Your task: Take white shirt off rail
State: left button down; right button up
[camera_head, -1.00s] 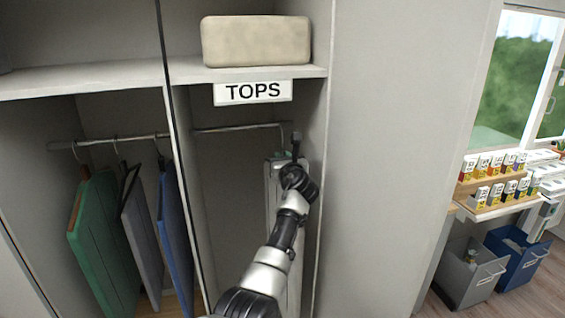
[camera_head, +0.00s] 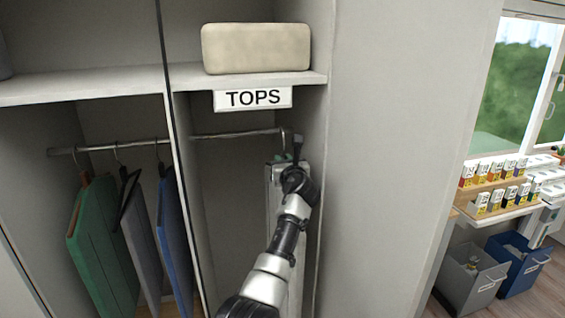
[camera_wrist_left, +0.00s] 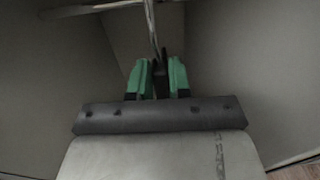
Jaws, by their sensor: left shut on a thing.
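The white shirt (camera_head: 272,205) hangs as a pale flat panel in the right bay of the wardrobe, mostly hidden behind my left arm. Its hanger hook (camera_head: 284,137) rises to the right part of the rail (camera_head: 235,134) and appears to be around it. My left gripper (camera_head: 284,158) is at the top of the shirt, just under the rail. In the left wrist view, its green fingers (camera_wrist_left: 160,78) are shut on the dark hanger neck below the thin hook (camera_wrist_left: 152,25). The rail (camera_wrist_left: 95,8) crosses the top left there. My right gripper is not in view.
A TOPS sign (camera_head: 252,98) and a shelf with a beige box (camera_head: 256,48) are above the rail. The right side panel (camera_head: 314,215) is close beside my arm. Green (camera_head: 98,240), grey (camera_head: 142,235) and blue (camera_head: 172,235) garments hang in the left bay.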

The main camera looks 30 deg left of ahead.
pick_arm(q)
jog(key=shift+v, duration=3.15)
jog(key=v, duration=2)
